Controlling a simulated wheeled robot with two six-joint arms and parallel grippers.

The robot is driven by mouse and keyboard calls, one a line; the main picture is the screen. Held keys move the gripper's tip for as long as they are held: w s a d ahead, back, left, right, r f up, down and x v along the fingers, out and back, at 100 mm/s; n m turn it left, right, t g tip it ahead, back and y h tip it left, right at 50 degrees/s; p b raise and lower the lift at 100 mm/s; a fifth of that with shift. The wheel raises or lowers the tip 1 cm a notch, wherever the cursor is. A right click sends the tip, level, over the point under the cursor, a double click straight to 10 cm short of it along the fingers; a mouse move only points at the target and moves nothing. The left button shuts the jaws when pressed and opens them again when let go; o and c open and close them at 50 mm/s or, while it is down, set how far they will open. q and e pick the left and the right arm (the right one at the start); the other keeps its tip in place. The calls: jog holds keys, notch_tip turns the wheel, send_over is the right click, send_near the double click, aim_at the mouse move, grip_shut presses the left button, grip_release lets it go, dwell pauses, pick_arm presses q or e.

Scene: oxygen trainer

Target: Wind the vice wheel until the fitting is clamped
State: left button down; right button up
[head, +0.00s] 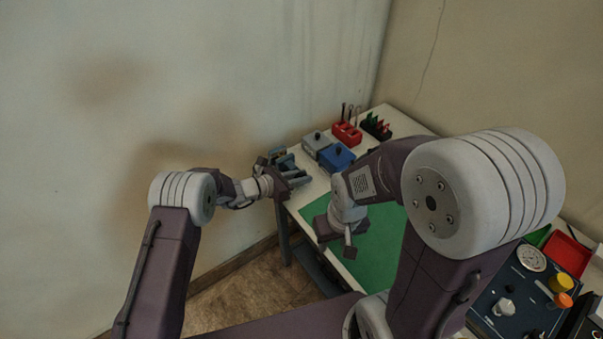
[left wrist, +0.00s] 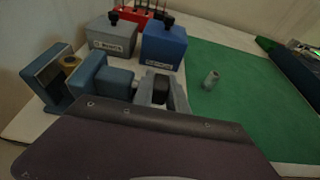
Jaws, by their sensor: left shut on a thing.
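The blue-grey vice (head: 277,155) stands at the far left corner of the table. In the left wrist view, its jaws (left wrist: 90,72) are at the left, with a brass-coloured fitting (left wrist: 71,62) between them. Whether both jaws touch the fitting is unclear. My left gripper (head: 293,178) is at the near end of the vice and shut on the vice wheel (left wrist: 161,88). The gripper's dark body hides much of the wheel in the left wrist view. My right gripper (head: 346,240) hangs over the near edge of the green mat, away from the vice; its finger opening is unclear.
A grey box (left wrist: 111,41) and a blue box (left wrist: 164,45) stand behind the vice, with a red tool holder (head: 347,134) beyond. A small grey cylinder (left wrist: 211,80) stands on the green mat (left wrist: 250,85), otherwise mostly clear. A dark gauge panel (head: 510,290) is at right.

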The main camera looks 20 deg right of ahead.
pick_arm(q)
jog(key=shift+r+g+y+p, duration=0.1)
jog(key=shift+g+y+p, duration=0.3)
jog(key=shift+y+p, duration=0.7)
jog(key=shift+f+y+p, duration=0.2)
jog(key=shift+y+p, duration=0.1)
jog(key=shift+p, duration=0.15)
jog(key=c, duration=1.6)
grip_release()
jog(key=b+v, duration=0.1)
jog(key=v, duration=0.8)
